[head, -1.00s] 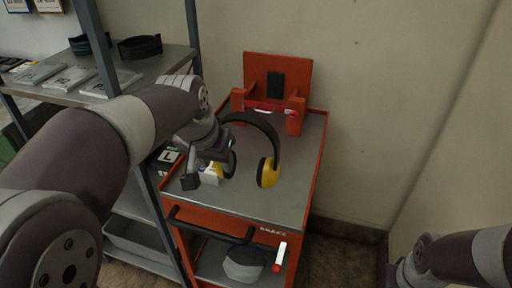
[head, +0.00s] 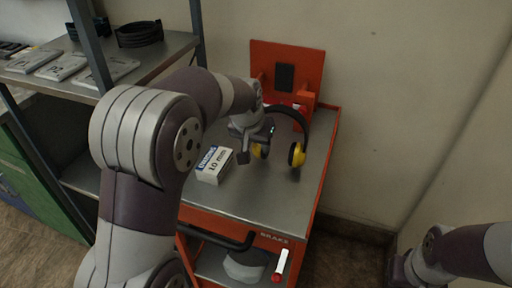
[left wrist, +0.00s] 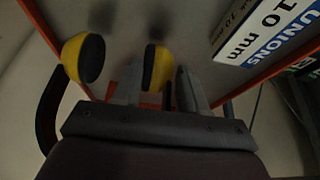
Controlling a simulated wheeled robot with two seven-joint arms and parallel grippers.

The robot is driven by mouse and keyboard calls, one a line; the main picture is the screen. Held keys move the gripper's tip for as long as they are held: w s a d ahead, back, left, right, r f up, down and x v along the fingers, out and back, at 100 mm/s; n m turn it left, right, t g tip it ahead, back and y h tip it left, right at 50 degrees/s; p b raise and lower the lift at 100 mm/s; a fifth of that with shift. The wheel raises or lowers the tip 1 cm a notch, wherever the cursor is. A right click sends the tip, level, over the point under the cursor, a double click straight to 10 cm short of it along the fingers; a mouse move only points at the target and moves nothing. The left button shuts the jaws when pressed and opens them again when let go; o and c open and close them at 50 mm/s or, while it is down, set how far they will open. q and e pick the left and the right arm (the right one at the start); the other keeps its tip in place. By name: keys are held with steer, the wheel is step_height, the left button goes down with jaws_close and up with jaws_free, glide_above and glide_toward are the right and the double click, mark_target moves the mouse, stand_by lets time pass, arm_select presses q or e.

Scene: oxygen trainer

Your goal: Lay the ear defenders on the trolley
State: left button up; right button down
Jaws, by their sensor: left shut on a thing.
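The ear defenders (head: 304,130), a black headband with two yellow cups, are over the back part of the grey trolley top (head: 262,205), headband uppermost. My left gripper (head: 262,143) is shut on them at the left cup. In the left wrist view the fingers (left wrist: 158,92) lie either side of one yellow cup (left wrist: 160,68), and the other cup (left wrist: 84,57) hangs free. Shadows on the trolley top lie apart from the cups, so they seem held just above it. My right gripper (head: 400,271) is only partly seen at the lower right; its jaws are unclear.
A white and blue box (head: 215,164) marked 10 mm stands on the trolley's left side. A red upright panel (head: 284,72) rises at the trolley's back. A metal shelf rack (head: 150,60) stands to the left. The front of the trolley top is clear.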

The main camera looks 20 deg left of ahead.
arm_select(q)
steer(key=shift+w+f, duration=0.1)
steer(key=shift+f, duration=0.45)
steer(key=o, duration=1.2)
steer(key=shift+f, duration=0.1)
